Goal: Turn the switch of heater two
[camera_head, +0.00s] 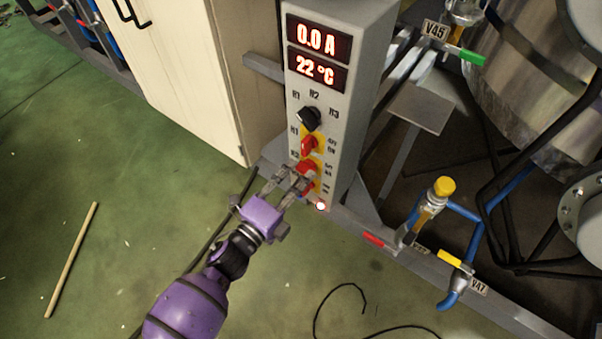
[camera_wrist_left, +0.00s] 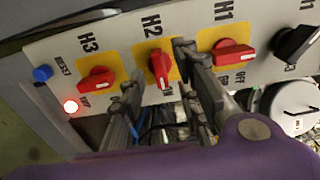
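The red switch of heater two, H2 (camera_wrist_left: 159,68), sits on a yellow plate. Its handle lies across the direction of the H1 and H3 handles, and its white mark points to the lower edge, by a label that seems to read ON. My left gripper (camera_head: 291,181) is open at the panel; in the left wrist view its fingers (camera_wrist_left: 158,66) stand apart on either side of the H2 switch. I cannot tell whether a finger touches it. In the head view the H2 switch (camera_head: 306,170) is partly hidden by the fingers. My right gripper is not in view.
The red H1 switch (camera_wrist_left: 234,54) and H3 switch (camera_wrist_left: 97,80) flank H2 closely. A black knob (camera_head: 310,118) is above, under displays (camera_head: 317,53) reading 0.0 A and 22 °C. A blue button (camera_wrist_left: 42,73) and a lit red lamp (camera_wrist_left: 70,106) are beside H3. Pipes and valves stand right.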

